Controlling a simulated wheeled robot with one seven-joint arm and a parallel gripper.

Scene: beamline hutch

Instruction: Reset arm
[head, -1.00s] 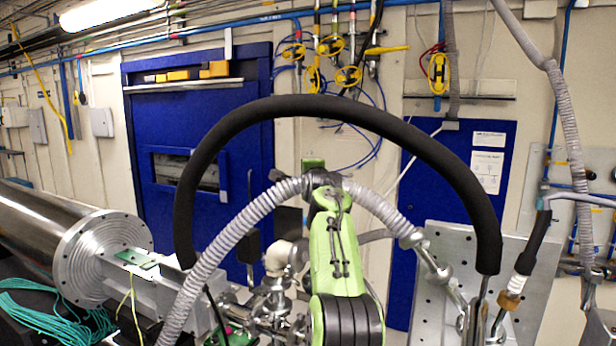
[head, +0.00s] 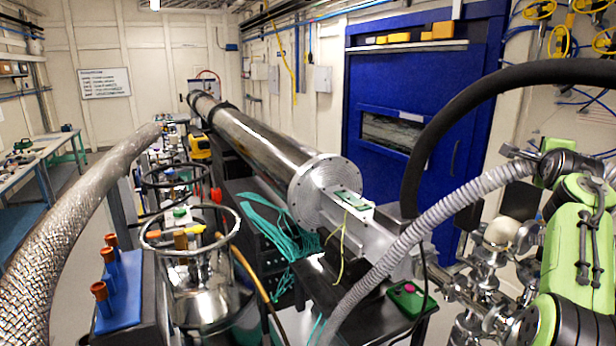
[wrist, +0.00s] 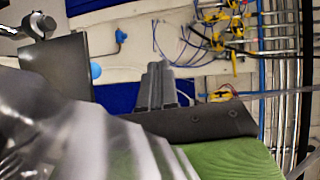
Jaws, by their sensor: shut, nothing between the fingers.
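My arm (head: 578,245), with lime-green and black links, stands at the right edge of the head view. My gripper is outside the head view. In the wrist view my gripper (wrist: 157,70) shows as grey fingers close together on a dark base plate. It is shut and empty, with the wall and a blue panel behind it. A blurred pale shape covers the lower left of the wrist view and hides what lies behind it.
A long steel beam pipe (head: 265,140) ends in a round flange beside the blue door (head: 420,160). A blue block (head: 120,300) with orange-brown pegs and a steel vessel (head: 205,295) stand at front left. A workbench (head: 25,165) lines the left wall. Bare floor (head: 98,215) shows beside it.

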